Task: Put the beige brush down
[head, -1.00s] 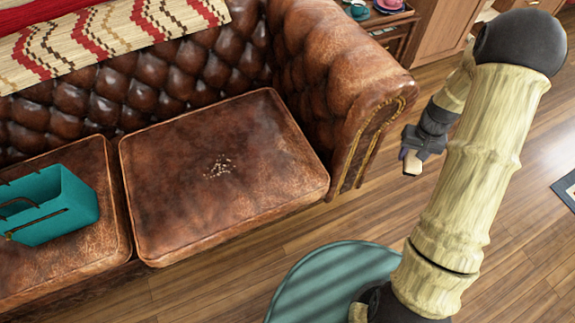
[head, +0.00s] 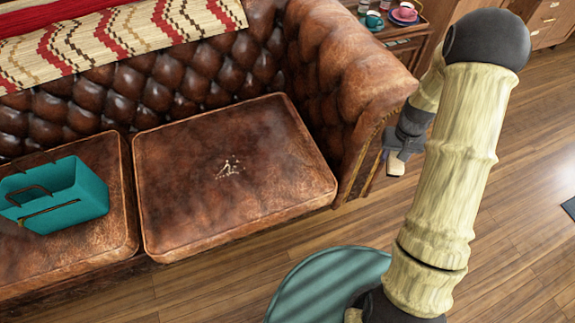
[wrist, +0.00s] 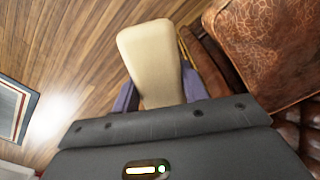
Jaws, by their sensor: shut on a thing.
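The beige brush (wrist: 152,55) is in my gripper, its pale rounded block sticking out between the fingers in the wrist view. My gripper (wrist: 158,95) is shut on it, with a purple-grey finger on each side. In the head view my gripper (head: 397,160) hangs beside the right arm of the sofa, above the wooden floor, and the brush (head: 395,168) shows as a small pale tip below it. The part of the brush between the fingers is hidden.
A brown leather sofa (head: 230,190) fills the left and middle, with small pale crumbs (head: 230,167) on its right cushion. A teal bag (head: 60,195) sits on the left cushion. A side table (head: 400,40) with cups stands behind the sofa arm. The wooden floor (head: 520,220) at right is open.

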